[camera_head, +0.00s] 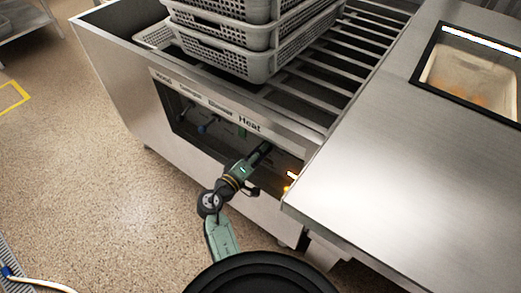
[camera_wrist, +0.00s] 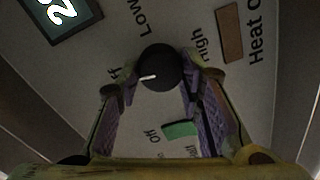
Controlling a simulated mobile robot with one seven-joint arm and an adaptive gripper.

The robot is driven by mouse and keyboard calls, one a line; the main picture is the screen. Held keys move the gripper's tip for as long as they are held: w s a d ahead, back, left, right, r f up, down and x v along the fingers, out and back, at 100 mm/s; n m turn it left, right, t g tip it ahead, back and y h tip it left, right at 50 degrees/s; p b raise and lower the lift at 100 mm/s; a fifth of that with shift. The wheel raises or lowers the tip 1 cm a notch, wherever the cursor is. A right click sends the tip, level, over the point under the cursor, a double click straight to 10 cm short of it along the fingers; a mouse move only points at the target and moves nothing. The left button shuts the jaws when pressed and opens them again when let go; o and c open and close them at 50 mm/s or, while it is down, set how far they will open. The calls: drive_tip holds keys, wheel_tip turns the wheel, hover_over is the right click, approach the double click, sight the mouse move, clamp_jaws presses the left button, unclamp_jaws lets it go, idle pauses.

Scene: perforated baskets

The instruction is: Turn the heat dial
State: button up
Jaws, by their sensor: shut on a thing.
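The heat dial (camera_wrist: 157,66) is a round black knob with a white mark, in the wrist view. Its mark points left, toward a partly covered label ending in "ff". "Low" is printed above it and "High" to its right. My gripper (camera_wrist: 160,84) has one finger on each side of the dial and is shut on it. In the head view my gripper (camera_head: 264,149) reaches into the recessed front panel under the "Heat" label (camera_head: 250,124). The dial itself is hidden there.
A lit display (camera_wrist: 62,10), a brown rectangle (camera_wrist: 229,35) and a green rectangle (camera_wrist: 180,130) lie around the dial. Stacked grey perforated baskets (camera_head: 225,62) stand on the unit above the panel. A steel counter (camera_head: 400,165) juts out at right. Open floor (camera_head: 100,190) lies left.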

drive_tip(key=shift+n+p, duration=0.4)
drive_tip(key=shift+n, duration=0.6)
drive_tip(key=o, duration=1.2)
drive_tip(key=shift+c, duration=0.2)
drive_tip(key=v, duration=1.2)
drive_tip(key=shift+w+a, duration=0.1)
